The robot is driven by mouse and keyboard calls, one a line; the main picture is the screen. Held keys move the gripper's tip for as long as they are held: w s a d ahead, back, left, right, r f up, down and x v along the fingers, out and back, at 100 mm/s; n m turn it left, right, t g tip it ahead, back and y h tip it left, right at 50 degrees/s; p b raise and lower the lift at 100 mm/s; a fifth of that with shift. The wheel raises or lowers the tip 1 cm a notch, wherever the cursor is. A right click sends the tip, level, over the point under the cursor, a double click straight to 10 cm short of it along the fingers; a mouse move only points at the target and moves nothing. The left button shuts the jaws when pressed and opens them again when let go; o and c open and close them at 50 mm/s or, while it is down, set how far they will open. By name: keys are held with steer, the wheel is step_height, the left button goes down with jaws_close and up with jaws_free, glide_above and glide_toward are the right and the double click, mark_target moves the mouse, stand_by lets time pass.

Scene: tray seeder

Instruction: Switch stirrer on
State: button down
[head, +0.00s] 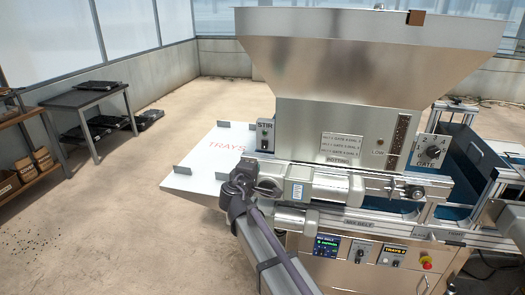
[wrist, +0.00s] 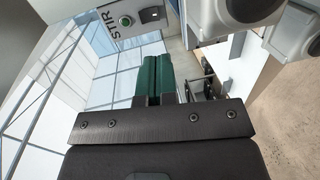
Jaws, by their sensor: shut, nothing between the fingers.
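The STIR panel (head: 265,125) is a small pale box on the left side of the hopper front. It also shows tilted at the top of the wrist view (wrist: 113,32), with a round green lamp or button (wrist: 125,20) and a black switch (wrist: 149,15). I cannot tell the switch position or whether the green part is lit. My gripper (wrist: 154,62) has green-faced fingers shut together with nothing between them. The fingertips point toward the panel and appear apart from it. In the head view my wrist is just below the panel; the fingertips are not clear there.
The steel hopper (head: 350,70) rises behind the panel. A white TRAYS shelf (head: 205,160) extends left. A GATE dial (head: 433,152) and cylinder-like hardware (head: 325,183) are to the right. Lower controls include a red stop button (head: 426,262).

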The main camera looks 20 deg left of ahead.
mark_target(264, 148)
steer(key=shift+a+r+n+y, duration=0.3)
steer(key=shift+n+y, duration=0.1)
steer(key=shift+n, duration=0.1)
steer(key=shift+w+f, duration=0.1)
steer(key=w, duration=0.4)
steer(key=w+f+b, duration=0.1)
steer(key=w, duration=0.4)
steer(key=w+a, duration=0.1)
steer(key=w, duration=0.3)
steer(key=shift+w+f+b, duration=0.3)
steer(key=shift+f+b, duration=0.05)
